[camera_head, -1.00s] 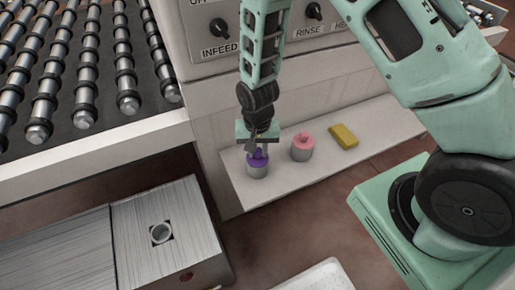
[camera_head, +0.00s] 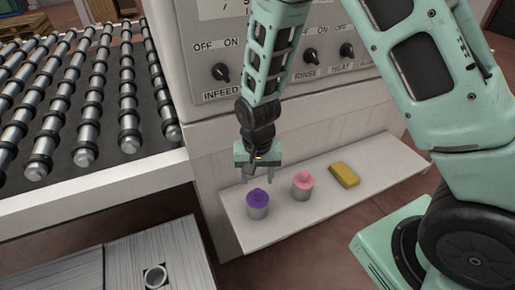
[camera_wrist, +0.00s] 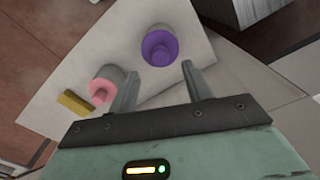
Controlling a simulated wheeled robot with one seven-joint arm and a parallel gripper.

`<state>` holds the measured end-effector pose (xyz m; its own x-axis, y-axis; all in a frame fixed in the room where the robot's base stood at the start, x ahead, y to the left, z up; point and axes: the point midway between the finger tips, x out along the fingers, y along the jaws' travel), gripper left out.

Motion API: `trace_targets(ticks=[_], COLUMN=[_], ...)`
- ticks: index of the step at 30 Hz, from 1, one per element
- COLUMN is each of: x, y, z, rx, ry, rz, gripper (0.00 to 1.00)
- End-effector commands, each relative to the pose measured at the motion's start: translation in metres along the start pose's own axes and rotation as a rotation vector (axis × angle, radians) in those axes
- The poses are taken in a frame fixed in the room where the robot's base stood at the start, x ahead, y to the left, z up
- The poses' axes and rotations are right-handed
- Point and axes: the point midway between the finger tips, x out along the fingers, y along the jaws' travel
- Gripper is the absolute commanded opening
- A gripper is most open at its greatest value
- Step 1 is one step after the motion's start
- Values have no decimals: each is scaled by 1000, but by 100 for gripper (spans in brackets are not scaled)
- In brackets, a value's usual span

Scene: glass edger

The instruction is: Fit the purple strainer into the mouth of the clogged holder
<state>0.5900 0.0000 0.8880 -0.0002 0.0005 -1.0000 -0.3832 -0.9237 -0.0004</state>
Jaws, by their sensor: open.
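The purple strainer (camera_head: 257,198), with a knob on top, sits on a grey cylinder at the near-left end of the white ledge. It also shows in the wrist view (camera_wrist: 160,47). My gripper (camera_head: 258,178) is open and empty, just above and behind the strainer in the head view. In the wrist view my two fingers (camera_wrist: 160,72) point towards the strainer, one on each side of its lower edge, without visible contact.
A similar pink piece (camera_head: 303,181) on a grey cylinder stands close right of the strainer, then a yellow block (camera_head: 345,174). The white ledge (camera_head: 300,220) runs below the machine's control panel (camera_head: 285,70). The roller conveyor (camera_head: 85,100) is at upper left.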

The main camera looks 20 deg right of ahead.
Motion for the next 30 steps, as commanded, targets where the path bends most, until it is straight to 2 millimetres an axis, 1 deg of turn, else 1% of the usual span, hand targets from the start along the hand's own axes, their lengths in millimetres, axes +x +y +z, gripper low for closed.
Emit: trace_targets(ticks=[1, 9, 12, 15, 21, 30], x=[-13, -71, -87, -98, -107, -107], y=[-1, -1, -1, -1, 0, 0], z=[-1, -1, -1, -1, 0, 0], rx=[-1, -3, -2, -1, 0, 0], ry=[6, 5, 3, 2, 1, 0], rz=[-4, -4, -3, -2, 0, 0], gripper=[49, 49, 49, 49, 49, 49])
